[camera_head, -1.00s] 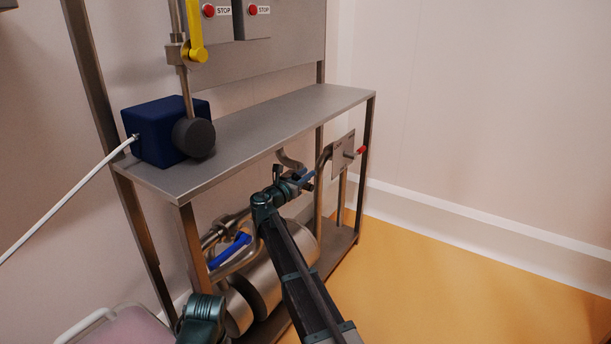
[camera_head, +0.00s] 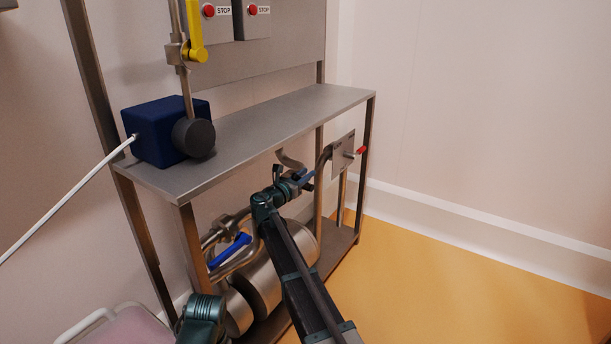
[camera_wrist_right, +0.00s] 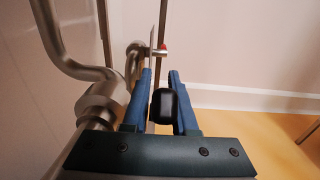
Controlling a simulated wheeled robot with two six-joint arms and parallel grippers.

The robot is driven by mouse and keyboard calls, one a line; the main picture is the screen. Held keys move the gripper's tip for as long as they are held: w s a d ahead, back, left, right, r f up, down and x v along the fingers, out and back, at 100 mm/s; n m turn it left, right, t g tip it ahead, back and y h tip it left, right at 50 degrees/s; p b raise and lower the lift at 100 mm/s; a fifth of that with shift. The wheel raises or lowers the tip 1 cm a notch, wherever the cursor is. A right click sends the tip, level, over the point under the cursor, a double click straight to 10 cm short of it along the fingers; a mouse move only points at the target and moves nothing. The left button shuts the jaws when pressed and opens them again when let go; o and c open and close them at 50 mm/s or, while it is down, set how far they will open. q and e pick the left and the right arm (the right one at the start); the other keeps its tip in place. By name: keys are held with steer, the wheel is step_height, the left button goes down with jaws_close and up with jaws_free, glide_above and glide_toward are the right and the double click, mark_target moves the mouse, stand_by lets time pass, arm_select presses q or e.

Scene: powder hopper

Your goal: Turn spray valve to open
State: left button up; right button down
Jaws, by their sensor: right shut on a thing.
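My right gripper (camera_head: 309,178) is below the shelf, beside the bent steel pipework. In the right wrist view its two blue fingers (camera_wrist_right: 161,100) close around a black rounded piece (camera_wrist_right: 163,106), which looks like a valve handle. Its fixing to the pipe is hidden, so I cannot tell its turn angle. A steel pipe with a thick collar (camera_wrist_right: 98,103) runs just left of the fingers. In the head view my wrist and arm hide most of this place. My left gripper is not in view; only part of that arm shows at the bottom left.
A steel plate with a red-tipped knob (camera_head: 361,150) stands beyond the gripper. A blue lever (camera_head: 231,250) sits on lower pipes near a steel cylinder. The shelf (camera_head: 270,122) above carries a dark blue box (camera_head: 160,130). Yellow floor (camera_head: 450,275) at right is clear.

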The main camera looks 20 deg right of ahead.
steer(key=shift+s+a+f+t+h+b, duration=0.2)
steer(key=shift+f+t+h+b, duration=0.15)
steer(key=shift+b, duration=0.9)
steer(key=shift+s+a+r+b, duration=0.1)
steer(key=shift+b, duration=0.25)
steer(key=shift+r, duration=0.1)
steer(key=c, duration=0.7)
jaws_free()
